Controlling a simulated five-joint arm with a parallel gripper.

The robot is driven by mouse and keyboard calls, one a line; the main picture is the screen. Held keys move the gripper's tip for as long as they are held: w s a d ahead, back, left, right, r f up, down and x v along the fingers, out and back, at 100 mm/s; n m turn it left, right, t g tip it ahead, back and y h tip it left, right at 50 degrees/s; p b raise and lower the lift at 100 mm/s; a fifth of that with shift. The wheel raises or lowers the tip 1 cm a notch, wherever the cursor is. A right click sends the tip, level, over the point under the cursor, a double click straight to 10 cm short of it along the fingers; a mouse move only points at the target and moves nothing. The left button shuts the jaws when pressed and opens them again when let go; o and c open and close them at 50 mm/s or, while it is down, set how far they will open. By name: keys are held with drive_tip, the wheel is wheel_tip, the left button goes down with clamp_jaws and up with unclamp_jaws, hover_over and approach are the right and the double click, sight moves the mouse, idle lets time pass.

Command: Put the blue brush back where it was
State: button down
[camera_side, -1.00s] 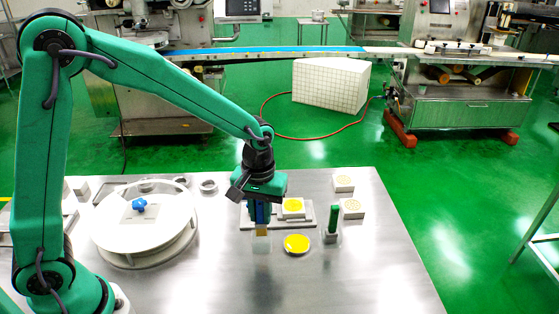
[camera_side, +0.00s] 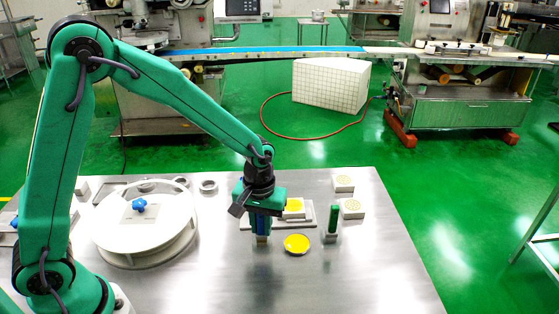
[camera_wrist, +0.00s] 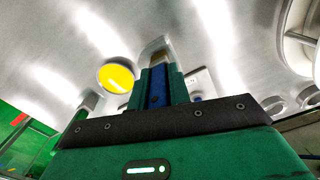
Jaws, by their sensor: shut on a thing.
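The blue brush (camera_side: 262,225) is upright between the fingers of my gripper (camera_side: 262,232), in front of the pale block with the yellow top. My gripper is shut on its blue handle, which also shows between the green fingers in the wrist view (camera_wrist: 157,88). A small pale holder (camera_side: 262,241) shows just under the fingertips. The brush's lower end is at this holder, mostly hidden by the fingers; I cannot tell how deep it sits.
A green brush (camera_side: 333,218) stands in its own holder to the right. A yellow disc (camera_side: 297,244) lies between. Patterned white blocks (camera_side: 352,208) are behind. A white round turntable (camera_side: 125,236) with a blue knob (camera_side: 138,205) stands left. The front table is clear.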

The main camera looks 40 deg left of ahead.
drive_tip(key=shift+f, duration=0.1)
drive_tip(key=c, duration=1.3)
unclamp_jaws()
wheel_tip(320, 180, up, 12)
drive_tip(key=shift+f, duration=0.1)
drive_tip(key=shift+r, duration=0.25)
drive_tip(key=shift+s, duration=0.1)
